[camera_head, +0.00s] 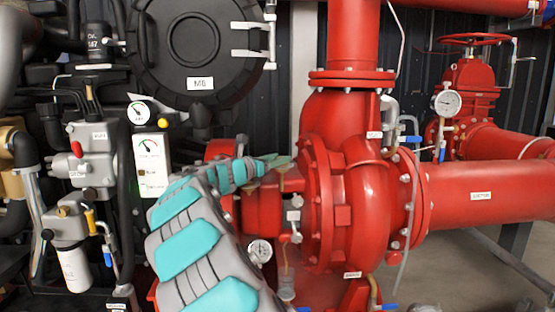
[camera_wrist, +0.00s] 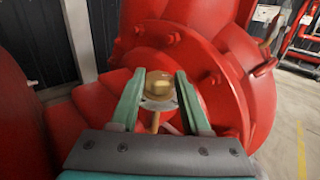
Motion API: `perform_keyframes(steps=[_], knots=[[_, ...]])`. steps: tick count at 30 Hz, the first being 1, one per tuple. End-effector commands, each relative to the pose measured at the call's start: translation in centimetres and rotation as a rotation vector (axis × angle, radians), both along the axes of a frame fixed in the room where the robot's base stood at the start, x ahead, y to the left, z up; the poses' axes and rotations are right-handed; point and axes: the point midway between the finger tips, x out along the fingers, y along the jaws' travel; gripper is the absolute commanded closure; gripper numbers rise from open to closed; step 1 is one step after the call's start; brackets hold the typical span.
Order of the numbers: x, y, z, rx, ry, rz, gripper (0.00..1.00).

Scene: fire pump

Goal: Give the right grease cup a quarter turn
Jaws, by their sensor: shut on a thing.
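The grease cup is a small brass cap (camera_wrist: 158,84) on a thin stem, in the middle of the wrist view, in front of the red pump casing (camera_wrist: 178,62). My gripper (camera_wrist: 158,90) has its two green fingers on either side of the cap and is shut on it. In the head view my grey and teal arm reaches in from the bottom, and my gripper (camera_head: 270,160) is at the red pump bearing housing (camera_head: 262,200), left of the round pump casing (camera_head: 345,200). The cup is hard to make out in the head view.
A pressure gauge (camera_head: 260,251) and a small valve fitting (camera_head: 294,215) sit close to my arm. The black engine with its gauge panel (camera_head: 150,160) stands at left. A large red pipe (camera_head: 480,195) runs off to the right.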

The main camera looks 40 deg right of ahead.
Motion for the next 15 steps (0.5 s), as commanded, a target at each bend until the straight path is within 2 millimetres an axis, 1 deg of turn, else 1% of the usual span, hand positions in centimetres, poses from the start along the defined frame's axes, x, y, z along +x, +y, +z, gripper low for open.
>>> perform_keyframes(steps=[5, 6, 13, 14, 15], knots=[[0.01, 0.06, 0.11, -0.002, 0.000, 0.002, 1.00], [0.02, 0.05, 0.10, -0.002, 0.000, 0.002, 0.52], [0.00, 0.02, 0.02, 0.000, 0.000, 0.002, 0.26], [0.00, 0.02, 0.02, 0.000, 0.000, 0.002, 0.23], [0.00, 0.02, 0.00, 0.000, 0.000, 0.002, 0.23]])
